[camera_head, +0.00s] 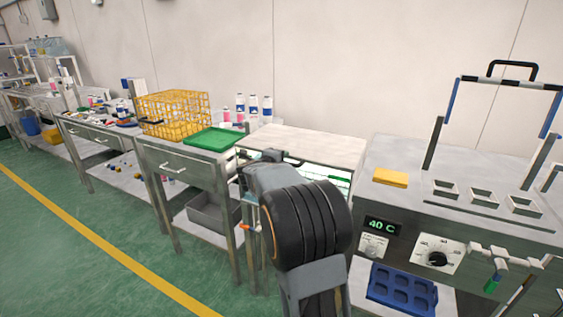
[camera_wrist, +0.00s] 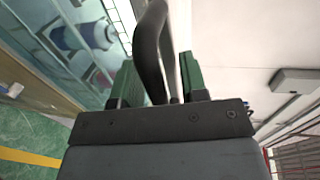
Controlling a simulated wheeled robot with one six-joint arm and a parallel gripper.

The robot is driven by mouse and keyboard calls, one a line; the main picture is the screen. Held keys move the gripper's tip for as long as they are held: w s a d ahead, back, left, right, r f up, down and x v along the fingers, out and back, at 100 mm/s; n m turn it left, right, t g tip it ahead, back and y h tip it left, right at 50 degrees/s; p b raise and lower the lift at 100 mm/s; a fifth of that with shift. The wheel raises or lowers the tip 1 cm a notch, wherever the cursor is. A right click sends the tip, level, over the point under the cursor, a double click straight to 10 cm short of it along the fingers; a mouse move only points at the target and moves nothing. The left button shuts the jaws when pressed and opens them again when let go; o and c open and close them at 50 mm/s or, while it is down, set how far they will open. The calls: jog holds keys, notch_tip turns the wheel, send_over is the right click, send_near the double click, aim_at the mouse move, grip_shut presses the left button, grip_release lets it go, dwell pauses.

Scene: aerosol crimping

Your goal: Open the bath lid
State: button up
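The bath (camera_head: 400,172) stands at the right in the head view, with a "40 C" display and several square openings in its top. Its lid frame (camera_head: 496,81), with blue and dark posts and a black handle (camera_head: 512,70), stands raised over the bath's back part. My arm's bulky dark joint fills the centre of the head view, well left of the lid handle, and hides my fingers there. In the wrist view my gripper (camera_wrist: 156,78) has its green fingers spread apart. A curved black bar (camera_wrist: 152,45) passes between them; I cannot tell what it belongs to.
A yellow block (camera_head: 391,178) lies on the bath top. A blue tray (camera_head: 402,291) sits below. Left of my arm are a yellow crate (camera_head: 173,114), a green tray (camera_head: 213,139) and several bottles. Green floor (camera_head: 60,265) is clear at the lower left.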

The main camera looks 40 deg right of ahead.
jog(key=shift+f, duration=0.2)
grip_shut()
dwell(0.3)
